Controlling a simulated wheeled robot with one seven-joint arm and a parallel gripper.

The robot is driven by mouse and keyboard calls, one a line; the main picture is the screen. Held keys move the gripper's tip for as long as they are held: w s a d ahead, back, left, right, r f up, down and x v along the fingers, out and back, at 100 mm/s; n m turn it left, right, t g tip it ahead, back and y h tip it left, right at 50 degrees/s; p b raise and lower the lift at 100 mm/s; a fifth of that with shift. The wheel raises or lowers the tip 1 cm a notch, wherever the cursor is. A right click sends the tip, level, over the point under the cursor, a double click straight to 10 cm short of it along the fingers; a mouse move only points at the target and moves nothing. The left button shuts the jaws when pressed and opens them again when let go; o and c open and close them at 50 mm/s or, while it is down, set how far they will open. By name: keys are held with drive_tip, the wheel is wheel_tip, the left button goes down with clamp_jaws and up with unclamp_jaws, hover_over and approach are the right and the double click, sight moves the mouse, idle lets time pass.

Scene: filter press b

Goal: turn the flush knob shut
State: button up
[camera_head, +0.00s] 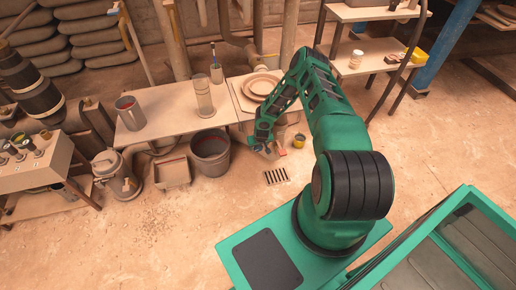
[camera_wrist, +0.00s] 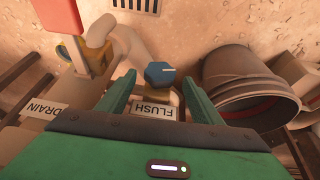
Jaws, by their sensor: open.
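The flush knob (camera_wrist: 160,72) is blue and faceted, with a short pale line on its face pointing right in the wrist view. It sits on a brass-coloured body above a FLUSH label (camera_wrist: 154,111), which reads upside down. My gripper (camera_wrist: 158,80) is open, with one green finger to the left of the knob and one to the right. Gaps show on both sides, and I cannot tell whether the fingertips reach its depth. In the head view my gripper (camera_head: 268,148) is low beside the bench, and the knob cannot be made out there.
A floor grate (camera_head: 277,176) lies in front.

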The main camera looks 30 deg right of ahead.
drive_tip(key=shift+x, duration=1)
drive_tip(key=c, duration=1.1)
drive_tip(key=shift+o, duration=0.2)
drive_tip(key=shift+d+y, duration=0.1)
drive_tip(key=shift+y, duration=0.2)
drive_tip(key=shift+s+d+m+t+y, duration=0.15)
drive_tip(key=shift+d+m+t+y, duration=0.2)
drive_tip(key=shift+y, duration=0.65)
drive_tip(key=shift+d+f+m+t+y, duration=0.15)
drive_tip(key=shift+m+t+y, duration=0.2)
drive_tip(key=shift+y, duration=0.7)
drive_tip(key=shift+d+f+m+t+y, duration=0.15)
drive_tip(key=shift+t+y, duration=0.25)
drive_tip(key=shift+y, duration=0.65)
drive_tip(key=shift+s+r, duration=0.1)
drive_tip(key=o, duration=1.1)
drive_tip(key=shift+c, duration=0.2)
